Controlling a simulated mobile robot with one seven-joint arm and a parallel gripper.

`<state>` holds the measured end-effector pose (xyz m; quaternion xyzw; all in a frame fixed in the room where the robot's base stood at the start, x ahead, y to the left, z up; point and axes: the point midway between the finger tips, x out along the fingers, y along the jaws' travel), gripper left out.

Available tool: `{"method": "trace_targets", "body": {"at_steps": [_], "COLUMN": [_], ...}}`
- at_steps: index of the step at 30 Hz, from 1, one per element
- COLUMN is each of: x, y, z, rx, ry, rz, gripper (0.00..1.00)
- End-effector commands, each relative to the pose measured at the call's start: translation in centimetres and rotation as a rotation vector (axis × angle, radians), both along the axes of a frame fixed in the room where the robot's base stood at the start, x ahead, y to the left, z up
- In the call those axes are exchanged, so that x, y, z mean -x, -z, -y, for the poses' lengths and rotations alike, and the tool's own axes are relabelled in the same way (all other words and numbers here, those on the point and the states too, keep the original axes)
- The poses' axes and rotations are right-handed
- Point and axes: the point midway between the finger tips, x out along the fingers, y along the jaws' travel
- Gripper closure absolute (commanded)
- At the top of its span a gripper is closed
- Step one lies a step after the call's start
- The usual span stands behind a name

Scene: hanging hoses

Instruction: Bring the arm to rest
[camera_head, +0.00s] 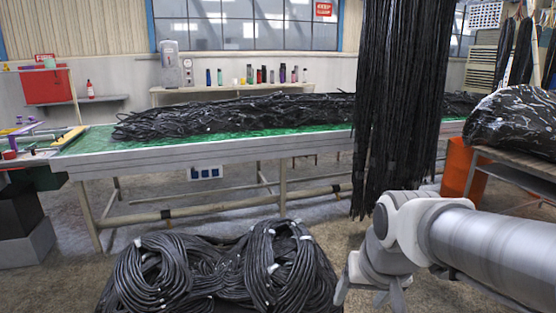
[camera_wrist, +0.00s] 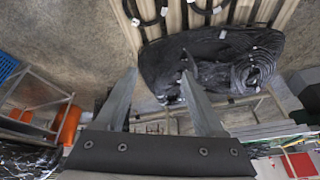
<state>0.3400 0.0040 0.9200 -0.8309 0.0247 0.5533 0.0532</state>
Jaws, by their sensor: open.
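My gripper (camera_head: 366,290) is low at the right of the head view, at the end of my white and grey arm. In the wrist view my gripper (camera_wrist: 158,85) shows two spread fingers with nothing between them. Beyond the fingers lies a dark heap of coiled hoses (camera_wrist: 222,62). In the head view, coiled black hoses (camera_head: 225,265) lie in a low pile left of my gripper, apart from it as far as I can see. A curtain of hanging black hoses (camera_head: 398,100) drops from above, behind my wrist.
A long table with a green top (camera_head: 100,140) carries a heap of black hoses (camera_head: 240,112). A wrapped bundle (camera_head: 515,120) lies on a bench at right, near an orange box (camera_head: 460,168). Bare floor (camera_head: 200,208) shows between the coils and the table.

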Motion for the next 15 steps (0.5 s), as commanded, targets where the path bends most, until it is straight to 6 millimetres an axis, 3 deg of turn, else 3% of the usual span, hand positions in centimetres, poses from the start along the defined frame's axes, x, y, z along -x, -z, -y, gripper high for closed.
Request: {"method": "trace_targets", "body": {"at_steps": [6,13,15], "x": [5.3,9.6,9.5], "y": [-2.2,-2.9,-5.3], "z": [0.2,0.4,0.4], "rx": [0.034,0.067,0.068], "ry": [-0.054,-0.097,-0.099], "rz": [0.059,0.102,0.097], "gripper": [0.30,0.30,0.30]}}
